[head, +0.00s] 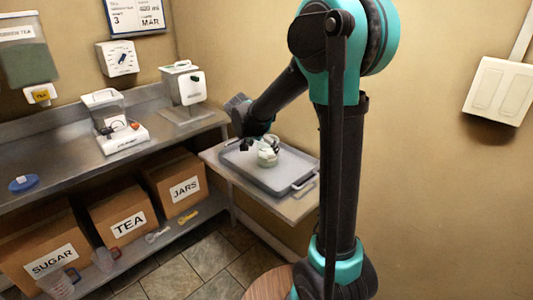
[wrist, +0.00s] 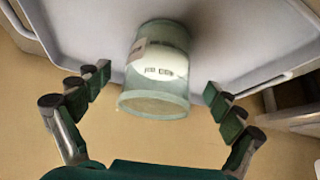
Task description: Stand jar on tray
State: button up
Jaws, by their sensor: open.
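A pale green glass jar (head: 267,157) with a white label is on the grey tray (head: 290,158) and appears to stand upright. In the wrist view the jar (wrist: 158,72) shows its printed label and lies between the spread fingers, with visible space on both sides. The tray (wrist: 75,35) fills the upper part of that view. My gripper (wrist: 158,86) is open and holds nothing. In the head view my gripper (head: 257,144) is close beside the jar, partly hidden by its own wrist.
The tray lies on a small metal side table (head: 293,209) against the wall. To the left, a steel counter (head: 60,165) holds a scale (head: 122,135) and a white dispenser (head: 184,87). Boxes marked JARS (head: 175,182), TEA (head: 128,215) and SUGAR (head: 45,258) sit below.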

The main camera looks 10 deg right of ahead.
jog(key=v, duration=0.6)
jog(key=shift+s+r, duration=0.15)
jog(key=shift+r, duration=0.2)
dwell(0.7)
